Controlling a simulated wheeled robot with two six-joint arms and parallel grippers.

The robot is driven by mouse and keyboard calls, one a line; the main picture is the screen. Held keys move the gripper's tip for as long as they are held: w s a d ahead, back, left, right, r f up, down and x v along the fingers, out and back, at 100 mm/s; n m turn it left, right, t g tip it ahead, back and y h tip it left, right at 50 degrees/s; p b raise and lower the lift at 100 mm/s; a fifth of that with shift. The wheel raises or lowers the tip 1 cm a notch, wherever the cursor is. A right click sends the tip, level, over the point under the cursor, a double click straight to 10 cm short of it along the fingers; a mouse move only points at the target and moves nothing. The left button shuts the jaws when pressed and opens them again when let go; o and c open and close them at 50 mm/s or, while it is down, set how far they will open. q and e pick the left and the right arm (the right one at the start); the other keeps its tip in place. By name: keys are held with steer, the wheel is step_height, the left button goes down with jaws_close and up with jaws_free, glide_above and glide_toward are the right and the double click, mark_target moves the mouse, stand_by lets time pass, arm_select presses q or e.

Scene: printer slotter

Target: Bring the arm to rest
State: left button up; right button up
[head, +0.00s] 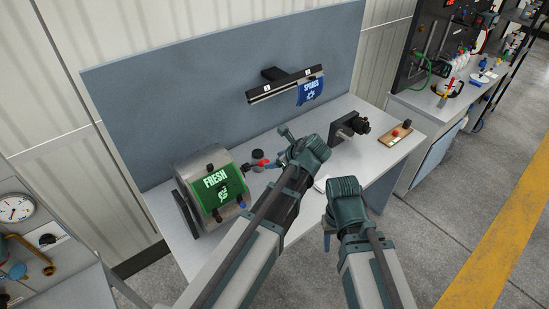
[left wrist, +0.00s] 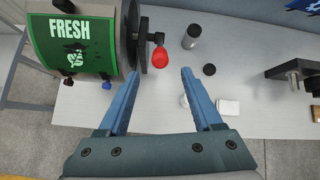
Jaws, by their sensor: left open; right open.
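My left arm reaches over the workbench, and its gripper (head: 274,164) is close to the drum's red knob (head: 264,163), mostly hidden by the wrist. In the left wrist view my left gripper (left wrist: 160,76) has its two blue fingers spread with nothing between them. The red knob (left wrist: 160,58) shows beyond the gap between the fingertips, apart from them as far as I can tell. My right gripper (head: 327,238) hangs below its wrist at the bench's front side, largely hidden by the wrist. I see nothing held in it.
A drum with a green FRESH sheet (head: 216,184) stands on the bench (head: 372,172) at left. A black disc (head: 258,154) lies nearby. A blue SPARES sheet (head: 311,92) hangs from a rail on the back panel. A black fixture (head: 345,131) and brown block (head: 395,136) stand right.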

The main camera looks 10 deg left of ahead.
stand_by(0.3)
arm_select(q)
steer(key=s+d+f+n+g+h+b, duration=0.3)
steer(key=s+d+f+n+b, duration=0.2)
steer(key=s+f+n+b, duration=0.4)
steer(key=s+d+f+n+g+h+b, duration=0.2)
steer(key=s+d+f+n+b, duration=0.3)
steer(key=s+f+n+b, duration=0.5)
step_height(320, 180, down, 7)
steer(key=s, duration=0.2)
steer(key=shift+s+d+n+g+h+b, duration=0.2)
steer(key=shift+s+n+g+h+b, duration=0.1)
steer(key=shift+s+g+h, duration=0.1)
